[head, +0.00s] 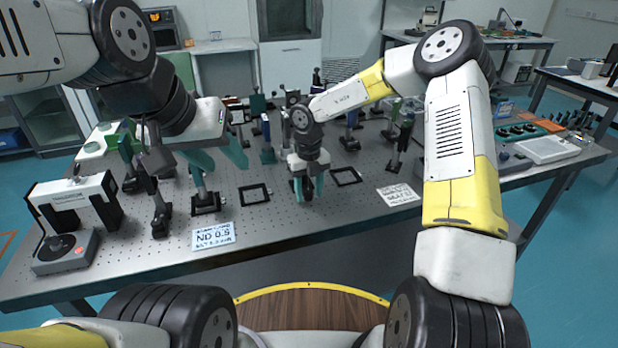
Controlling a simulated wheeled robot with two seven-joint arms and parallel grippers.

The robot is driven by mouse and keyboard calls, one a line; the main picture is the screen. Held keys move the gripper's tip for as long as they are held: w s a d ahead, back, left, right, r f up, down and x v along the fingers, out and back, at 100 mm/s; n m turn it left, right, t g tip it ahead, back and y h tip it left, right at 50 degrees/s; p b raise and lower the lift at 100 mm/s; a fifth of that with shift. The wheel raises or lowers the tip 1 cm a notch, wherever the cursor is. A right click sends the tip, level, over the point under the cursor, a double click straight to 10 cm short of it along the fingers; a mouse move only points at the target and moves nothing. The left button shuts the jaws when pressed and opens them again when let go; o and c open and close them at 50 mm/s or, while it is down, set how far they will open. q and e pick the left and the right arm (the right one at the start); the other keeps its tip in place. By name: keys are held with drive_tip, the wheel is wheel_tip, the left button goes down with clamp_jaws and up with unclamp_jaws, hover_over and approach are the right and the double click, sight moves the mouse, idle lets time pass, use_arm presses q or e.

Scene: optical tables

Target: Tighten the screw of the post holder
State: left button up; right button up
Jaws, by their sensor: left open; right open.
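Several dark post holders stand on the perforated optical table (260,222). One post holder (206,200) with a square dark base stands below my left gripper at the left front. My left gripper (222,160) is open, its teal fingers spread above and beside that post. My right gripper (306,187) points down at the middle of the table, open, with its teal fingers around or in front of a small dark upright part (308,190). I cannot tell whether they touch it. No screw can be made out at this size.
Empty black square frames (255,194) lie near the middle. A white label card (213,236) lies at the front, another (398,195) to the right. A grey device (65,252) stands at the left edge. More optics crowd the back. The front middle is clear.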

drive_tip(key=shift+c, duration=0.5)
clamp_jaws()
drive_tip(key=shift+n, duration=0.7)
drive_tip(key=shift+o, duration=0.5)
unclamp_jaws()
